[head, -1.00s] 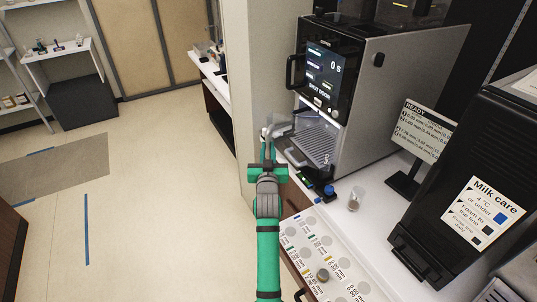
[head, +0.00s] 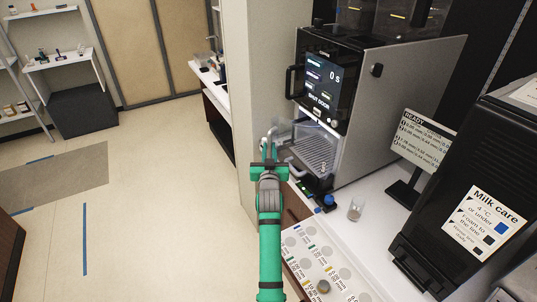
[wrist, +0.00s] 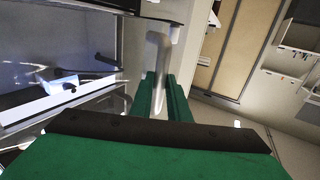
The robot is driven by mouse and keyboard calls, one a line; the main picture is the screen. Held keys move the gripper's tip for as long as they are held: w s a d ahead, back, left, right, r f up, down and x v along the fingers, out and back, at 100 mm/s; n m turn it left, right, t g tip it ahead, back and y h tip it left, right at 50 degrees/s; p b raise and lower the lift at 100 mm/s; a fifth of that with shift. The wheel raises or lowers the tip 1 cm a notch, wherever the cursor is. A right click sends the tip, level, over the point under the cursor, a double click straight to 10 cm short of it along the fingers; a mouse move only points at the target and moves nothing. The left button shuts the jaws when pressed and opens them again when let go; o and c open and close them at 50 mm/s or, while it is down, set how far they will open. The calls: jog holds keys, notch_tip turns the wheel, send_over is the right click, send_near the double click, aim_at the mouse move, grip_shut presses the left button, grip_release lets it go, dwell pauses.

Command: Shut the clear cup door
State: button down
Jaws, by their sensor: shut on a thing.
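The coffee machine (head: 375,100) stands on the counter, its screen (head: 319,78) reading "0 s" and "SHUT DOOR". Its clear cup door (head: 284,131) stands open at the left of the lit cup bay (head: 315,150). My gripper (head: 269,152) is at the door's outer edge, shut on its pale upright handle. In the wrist view the handle (wrist: 157,58) rises between the green fingers (wrist: 160,95), and the clear panel is at the left. The fingers hide the handle's lower part.
A small clear cup (head: 356,209) stands on the counter, near a blue-topped item (head: 329,200). A marked white board (head: 318,262) lies in front. A monitor (head: 423,137) and a black milk unit (head: 465,190) are at the right. Open floor lies left.

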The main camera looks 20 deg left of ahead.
jog(key=shift+d+x, duration=0.15)
jog(key=shift+x, duration=0.6)
jog(key=shift+d+x, duration=0.15)
jog(key=shift+x, duration=0.6)
jog(key=shift+w, duration=0.1)
jog(key=c, duration=1.6)
grip_release()
jog(key=shift+d, duration=0.1)
